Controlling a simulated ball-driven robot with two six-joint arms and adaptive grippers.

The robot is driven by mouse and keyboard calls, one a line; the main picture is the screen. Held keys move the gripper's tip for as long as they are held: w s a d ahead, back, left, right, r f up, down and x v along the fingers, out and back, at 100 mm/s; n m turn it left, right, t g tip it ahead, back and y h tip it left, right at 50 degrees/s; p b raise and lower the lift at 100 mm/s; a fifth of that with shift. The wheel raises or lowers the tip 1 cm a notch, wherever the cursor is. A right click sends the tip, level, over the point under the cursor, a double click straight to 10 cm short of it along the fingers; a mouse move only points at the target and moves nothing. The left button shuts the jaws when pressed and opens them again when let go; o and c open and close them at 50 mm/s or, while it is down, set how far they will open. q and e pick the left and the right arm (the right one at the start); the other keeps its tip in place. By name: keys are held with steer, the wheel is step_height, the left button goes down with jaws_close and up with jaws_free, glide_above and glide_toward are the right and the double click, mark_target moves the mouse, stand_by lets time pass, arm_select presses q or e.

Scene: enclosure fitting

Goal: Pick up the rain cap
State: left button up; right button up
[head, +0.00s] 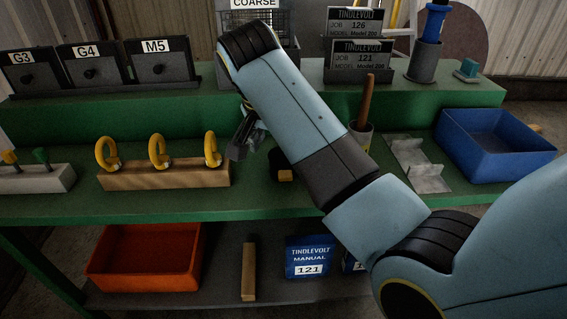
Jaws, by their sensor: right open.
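My right arm reaches in from the right across the bench. Its gripper (243,145) is small and dark, open, and low over the bench just right of the wooden block with yellow rings. No object shows between its fingers, though the arm's wrist hides part of it. I cannot pick out the rain cap with certainty. A small black and yellow piece (285,176) lies on the green bench right of the gripper, partly under the arm. A grey metal piece (418,165) lies farther right, apart from the gripper. My left gripper is out of view.
The wooden block (165,176) carries yellow ring bolts close left of the gripper. A blue bin (497,143) stands at the right and an orange bin (145,262) on the lower shelf. Black label bins (163,68) and job signs (361,61) line the raised back shelf.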

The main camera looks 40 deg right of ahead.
mark_target(283, 161)
steer(key=shift+x, duration=0.8)
steer(key=x, duration=0.4)
steer(key=shift+w+f+p, duration=0.15)
steer(key=shift+f+p, duration=0.1)
steer(key=shift+p, duration=0.05)
steer(key=shift+c, duration=0.4)
steer(key=c, duration=1.4)
